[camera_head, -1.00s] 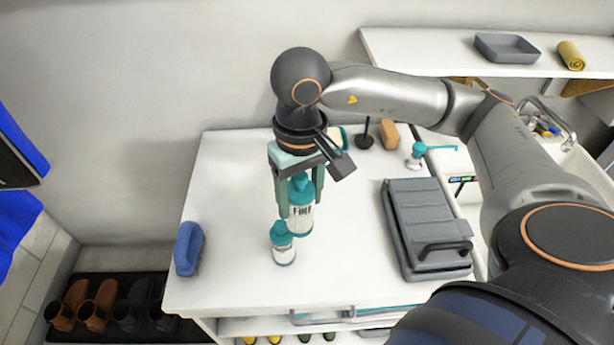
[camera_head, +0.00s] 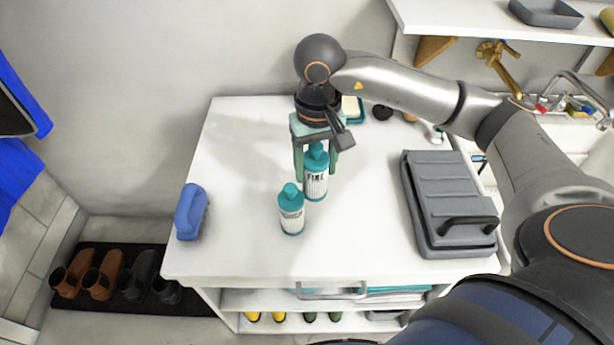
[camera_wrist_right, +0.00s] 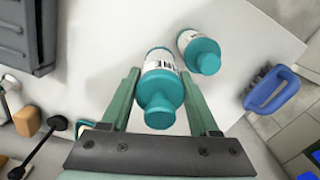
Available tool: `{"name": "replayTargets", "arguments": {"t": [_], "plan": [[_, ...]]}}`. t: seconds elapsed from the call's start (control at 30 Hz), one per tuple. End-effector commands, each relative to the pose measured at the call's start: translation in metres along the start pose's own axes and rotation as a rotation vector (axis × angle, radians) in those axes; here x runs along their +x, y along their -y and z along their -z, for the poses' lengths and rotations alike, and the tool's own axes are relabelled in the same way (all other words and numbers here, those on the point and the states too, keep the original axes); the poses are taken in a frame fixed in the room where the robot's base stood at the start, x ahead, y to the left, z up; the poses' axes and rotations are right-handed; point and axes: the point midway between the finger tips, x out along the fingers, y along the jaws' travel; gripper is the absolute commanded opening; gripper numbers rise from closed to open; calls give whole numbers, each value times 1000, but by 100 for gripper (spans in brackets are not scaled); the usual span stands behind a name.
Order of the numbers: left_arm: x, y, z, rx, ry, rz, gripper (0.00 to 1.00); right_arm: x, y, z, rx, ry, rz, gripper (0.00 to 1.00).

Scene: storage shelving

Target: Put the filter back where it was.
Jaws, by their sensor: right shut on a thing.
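The filter (camera_head: 316,182) looks like a white cylinder with a teal cap and a dark-lettered label that seems to read "FINE". It is upright over the white worktop (camera_head: 250,130). My right gripper (camera_head: 316,172) points down and is shut on it, with the green fingers on either side. The wrist view shows the same filter (camera_wrist_right: 162,80) between the fingers. I cannot tell whether its base touches the worktop. A second, similar teal-capped cylinder (camera_head: 291,214) stands just in front and to the left; it also shows in the wrist view (camera_wrist_right: 198,52). My left gripper is not in view.
A blue brush (camera_head: 190,212) lies at the worktop's left edge. A grey lidded case (camera_head: 448,200) lies on the right. Small items, including a soap dish (camera_head: 352,108), stand along the back.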

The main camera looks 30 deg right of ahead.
Motion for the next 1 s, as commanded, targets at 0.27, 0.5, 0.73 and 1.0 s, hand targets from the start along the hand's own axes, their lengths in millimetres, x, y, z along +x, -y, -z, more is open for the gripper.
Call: {"name": "replayTargets", "arguments": {"t": [0.27, 0.5, 0.73, 1.0], "plan": [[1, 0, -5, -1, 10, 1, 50, 24, 8, 20, 0, -2, 2, 0], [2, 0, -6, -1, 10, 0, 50, 53, 9, 24, 0, 2, 0, 0], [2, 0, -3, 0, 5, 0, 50, 60, 9, 24, -1, -3, 1, 0], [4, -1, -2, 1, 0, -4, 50, 64, 9, 24, -1, -3, 1, 66]]}}
